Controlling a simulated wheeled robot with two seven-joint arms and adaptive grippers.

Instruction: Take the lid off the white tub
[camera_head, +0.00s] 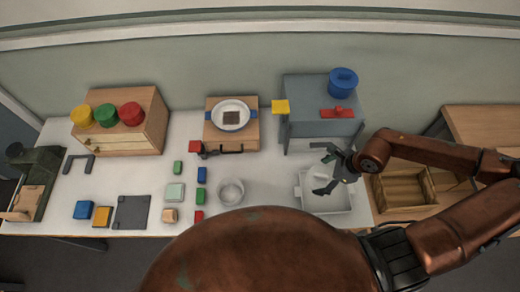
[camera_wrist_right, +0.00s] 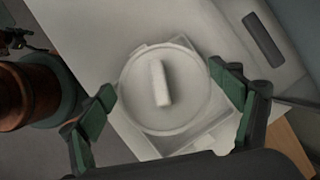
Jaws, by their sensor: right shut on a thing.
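The white tub (camera_head: 231,201) stands on the table left of the white tray, and its round top looks open in the head view. My right gripper (camera_head: 322,174) is over the tray. In the right wrist view, its green fingers (camera_wrist_right: 163,82) are at opposite sides of a round white lid (camera_wrist_right: 187,98) with a raised bar handle (camera_wrist_right: 160,83), shut on its rim. The lid is right of the tub, over the tray; its gap above the tray is hard to judge. In the head view the lid hardly stands out from the tray. My left gripper is not in view.
The white tray (camera_head: 345,207) is at the table's right front, near a wooden divided box (camera_head: 403,190). A grey stand (camera_head: 305,92) with a blue pot (camera_head: 342,83) is behind. Several small blocks lie left of the tub. My body covers the front middle.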

